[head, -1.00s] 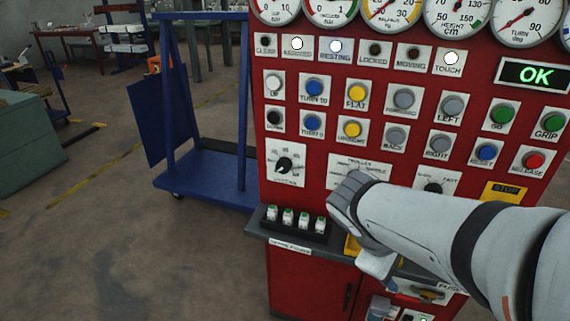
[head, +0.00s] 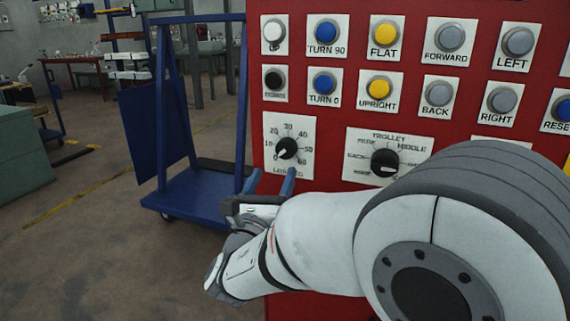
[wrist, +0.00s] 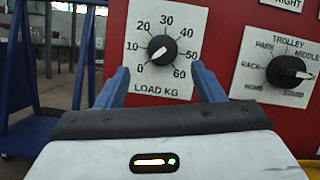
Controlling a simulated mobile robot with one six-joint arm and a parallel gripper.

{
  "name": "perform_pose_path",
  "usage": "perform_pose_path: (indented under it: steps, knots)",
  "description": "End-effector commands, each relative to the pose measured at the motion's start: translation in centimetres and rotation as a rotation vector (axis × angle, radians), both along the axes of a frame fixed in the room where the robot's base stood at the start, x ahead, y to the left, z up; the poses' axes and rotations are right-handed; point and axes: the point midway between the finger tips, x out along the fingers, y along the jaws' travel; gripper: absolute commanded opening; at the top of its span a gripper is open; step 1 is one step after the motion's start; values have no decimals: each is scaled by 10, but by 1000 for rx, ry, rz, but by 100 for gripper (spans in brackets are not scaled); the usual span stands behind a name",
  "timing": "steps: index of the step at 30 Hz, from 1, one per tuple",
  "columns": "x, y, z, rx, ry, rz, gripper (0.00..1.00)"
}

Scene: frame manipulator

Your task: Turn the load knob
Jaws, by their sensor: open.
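The load knob (head: 287,148) is a round black knob on a white plate marked 0 to 60, low on the left of the red panel. In the wrist view the load knob (wrist: 162,50) shows a white pointer line aimed down-left, near 0. My gripper (head: 271,180) is just below the knob in the head view, its two blue fingers apart and pointing at the panel. In the wrist view my gripper (wrist: 160,72) is open and empty, with a finger on each lower side of the knob. The fingers do not appear to touch it.
The trolley knob (head: 385,162) is close on the right of the load plate. Rows of push buttons, such as the blue TURN 0 button (head: 324,83), are above. A blue trolley (head: 205,190) stands left of the panel. My arm hides the panel's lower right.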

Motion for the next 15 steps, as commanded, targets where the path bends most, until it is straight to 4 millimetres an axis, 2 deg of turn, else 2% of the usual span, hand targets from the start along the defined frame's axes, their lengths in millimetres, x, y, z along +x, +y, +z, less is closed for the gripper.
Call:
perform_pose_path:
  steps: [9, 15]
  knots:
    - [45, -17, 19, 3, 0, -9, 62]
    - [57, -21, 24, 4, 1, -8, 62]
